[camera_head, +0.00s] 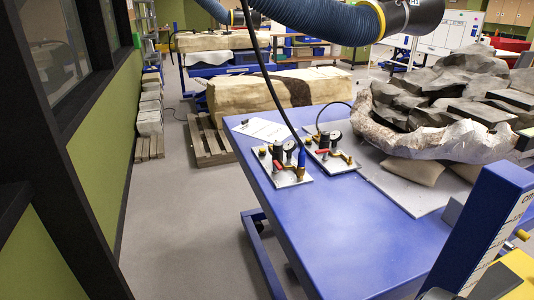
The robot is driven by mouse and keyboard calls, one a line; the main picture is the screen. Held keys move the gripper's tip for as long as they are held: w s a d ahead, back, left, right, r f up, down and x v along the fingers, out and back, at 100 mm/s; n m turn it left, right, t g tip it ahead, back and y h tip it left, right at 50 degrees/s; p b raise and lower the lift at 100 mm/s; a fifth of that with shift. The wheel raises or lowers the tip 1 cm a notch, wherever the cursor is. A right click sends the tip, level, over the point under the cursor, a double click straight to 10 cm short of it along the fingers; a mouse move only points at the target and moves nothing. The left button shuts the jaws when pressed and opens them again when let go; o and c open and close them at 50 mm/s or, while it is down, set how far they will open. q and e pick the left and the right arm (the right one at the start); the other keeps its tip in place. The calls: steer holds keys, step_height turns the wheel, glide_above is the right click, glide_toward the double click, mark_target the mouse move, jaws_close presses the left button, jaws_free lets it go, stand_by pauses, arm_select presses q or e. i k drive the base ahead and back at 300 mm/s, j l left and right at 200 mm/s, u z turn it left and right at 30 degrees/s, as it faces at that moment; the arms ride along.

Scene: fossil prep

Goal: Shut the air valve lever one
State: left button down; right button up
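Two metal valve panels lie on the blue table (350,240) near its far left corner. The nearer panel (291,181) carries a red lever (278,165), brass fittings and a round gauge (290,146); a blue fitting and black hose rise from its right side. The farther panel (345,167) carries a similar red lever (323,151) and gauge (335,136). No label readable here tells which lever is number one, and the levers are too small to judge whether they are open or shut. Neither of my grippers shows in this view.
A large fossil block in a plaster jacket (440,143) sits on cushions on a grey mat (407,192), right of the panels. A blue upright with a scale (480,235) blocks the lower right. A ribbed blue duct (320,18) hangs above. The table's near-left surface is clear.

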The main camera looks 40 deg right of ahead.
mark_target(277, 167)
steer(key=i+z, duration=0.75)
steer(key=i+j+z, duration=0.15)
steer(key=i+z, duration=0.25)
steer(key=i+j+z, duration=0.2)
steer(key=z, duration=0.2)
steer(key=i+j+z, duration=0.3)
steer(key=z, duration=0.15)
steer(key=i+j+z, duration=0.15)
steer(key=j+z, duration=0.25)
steer(key=i+j+z, duration=0.15)
steer(key=j+z, duration=1.1)
